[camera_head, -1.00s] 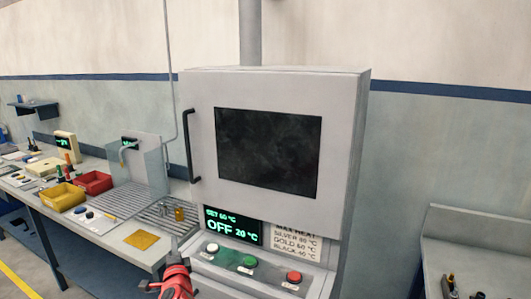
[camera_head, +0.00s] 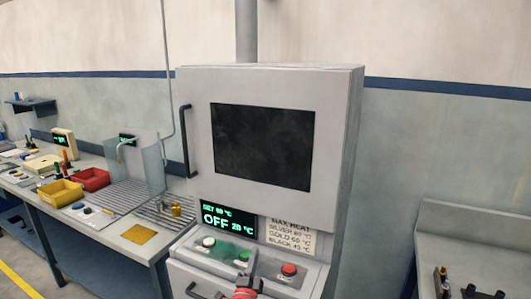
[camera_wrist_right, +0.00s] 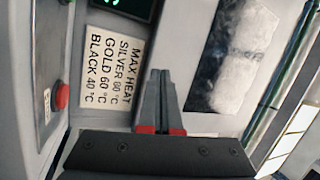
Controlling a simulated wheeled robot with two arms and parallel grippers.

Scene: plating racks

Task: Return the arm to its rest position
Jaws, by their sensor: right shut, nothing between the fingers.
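My right gripper (camera_wrist_right: 161,73) is shut and empty in the wrist view, its dark fingers with red bases pointing up the picture. Behind it are the oven's front and the white MAX HEAT label. In the head view only the red and dark end of my right arm shows at the bottom edge (camera_head: 246,285), in front of the oven's (camera_head: 262,80) button panel. My left gripper is not in view.
The oven's display (camera_head: 228,218) reads SET 60 °C, OFF 20 °C. Its panel carries a white, a green and a red button (camera_head: 289,269). A workbench with a yellow bin (camera_head: 60,194) and a red bin (camera_head: 90,180) stands left. A grey bench (camera_head: 480,240) stands right.

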